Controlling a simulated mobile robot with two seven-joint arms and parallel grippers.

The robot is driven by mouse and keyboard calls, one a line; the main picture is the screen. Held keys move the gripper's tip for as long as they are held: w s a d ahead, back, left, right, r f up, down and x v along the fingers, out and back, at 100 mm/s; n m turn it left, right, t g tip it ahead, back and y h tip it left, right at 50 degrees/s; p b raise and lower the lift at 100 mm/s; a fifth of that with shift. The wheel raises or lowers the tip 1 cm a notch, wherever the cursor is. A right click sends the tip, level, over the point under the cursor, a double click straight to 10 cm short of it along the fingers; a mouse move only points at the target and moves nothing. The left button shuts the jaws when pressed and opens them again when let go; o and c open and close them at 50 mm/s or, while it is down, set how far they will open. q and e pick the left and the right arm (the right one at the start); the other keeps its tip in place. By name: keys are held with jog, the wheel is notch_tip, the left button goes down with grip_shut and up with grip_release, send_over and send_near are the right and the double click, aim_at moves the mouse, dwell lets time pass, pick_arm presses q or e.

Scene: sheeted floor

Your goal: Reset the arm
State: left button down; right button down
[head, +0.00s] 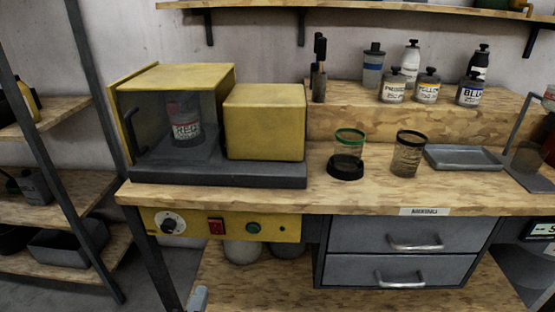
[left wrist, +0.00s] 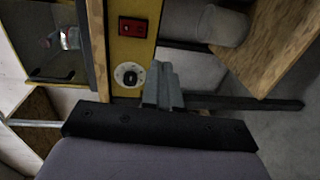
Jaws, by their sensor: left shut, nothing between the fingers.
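My left gripper (head: 198,298) shows only as a small grey tip at the bottom of the head view, in front of the bench and below the yellow control panel (head: 220,225). In the left wrist view my left gripper (left wrist: 163,70) has its fingers together, with nothing between them. In that view the fingers appear beside the panel's dial (left wrist: 130,75) and below the red switch (left wrist: 133,27); I cannot tell the gap to the panel. My right gripper is in neither view.
A yellow machine (head: 265,122) with a bottle labelled RED (head: 185,122) inside stands on the bench (head: 230,197). Two jars (head: 348,150) (head: 407,155) and a grey tray (head: 463,158) stand to its right. Drawers (head: 410,250) lie below; a shelf rack (head: 60,195) stands at left.

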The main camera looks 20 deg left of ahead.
pick_arm(q)
jog(key=s+d+m+h+p, duration=0.25)
jog(key=d+m+h, duration=0.45)
jog(key=m, duration=0.6)
jog(key=s+a+f+m+g+y+p, duration=0.1)
jog(key=s+f+m+g, duration=0.4)
jog(key=m, duration=0.5)
notch_tip(320, 180, down, 2)
jog(key=shift+s+g, duration=0.4)
jog(key=shift+s, duration=0.2)
